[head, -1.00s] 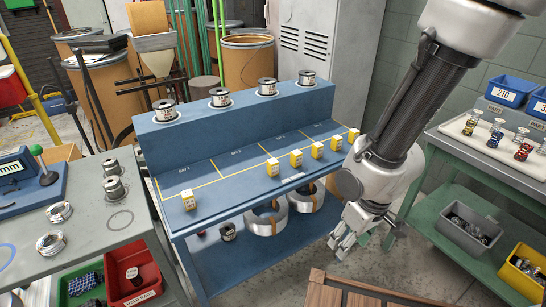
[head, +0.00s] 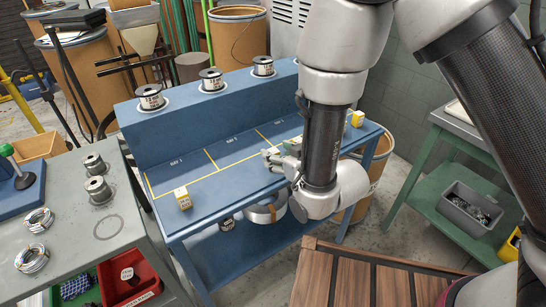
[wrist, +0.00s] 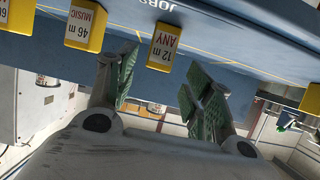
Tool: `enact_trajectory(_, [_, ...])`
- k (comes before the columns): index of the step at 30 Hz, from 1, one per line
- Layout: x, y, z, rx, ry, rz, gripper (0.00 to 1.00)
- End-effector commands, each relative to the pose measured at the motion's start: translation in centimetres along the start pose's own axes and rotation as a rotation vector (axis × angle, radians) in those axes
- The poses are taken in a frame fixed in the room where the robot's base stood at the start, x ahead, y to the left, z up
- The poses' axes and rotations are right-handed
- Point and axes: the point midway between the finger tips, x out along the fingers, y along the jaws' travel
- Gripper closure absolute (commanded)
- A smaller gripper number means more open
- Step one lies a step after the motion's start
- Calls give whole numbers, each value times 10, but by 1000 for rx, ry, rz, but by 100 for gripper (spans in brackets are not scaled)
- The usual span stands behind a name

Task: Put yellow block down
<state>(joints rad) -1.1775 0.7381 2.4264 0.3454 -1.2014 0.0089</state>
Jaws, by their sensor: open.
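Several yellow blocks stand along the front of the blue bench top (head: 225,190). One yellow block (head: 182,198) stands at the left end in the head view, and another (head: 357,119) at the right end. My arm hides the ones between. My gripper (head: 279,150) is at the bench's front edge, open and empty. In the wrist view my gripper (wrist: 160,78) has its green-padded fingers spread, and a yellow block labelled "12 m ANY" (wrist: 164,45) stands just beyond the gap between them, apparently untouched. A "46 m MUSIC" block (wrist: 85,27) stands left of it.
Wire spools (head: 210,81) sit on the bench's raised back shelf. A grey table (head: 75,225) with spools and coils is at left, above a red bin (head: 128,275). A green table (head: 450,150) with a grey bin (head: 470,207) is at right. A wooden slatted surface (head: 350,280) is in front.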

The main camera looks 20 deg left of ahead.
Motion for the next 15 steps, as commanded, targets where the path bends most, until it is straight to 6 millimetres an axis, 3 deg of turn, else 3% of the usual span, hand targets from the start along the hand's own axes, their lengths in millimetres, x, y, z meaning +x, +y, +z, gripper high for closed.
enact_trajectory(7, [37,3,3,-1,-1,0,48])
enact_trajectory(15, [41,3,3,-1,-2,0,48])
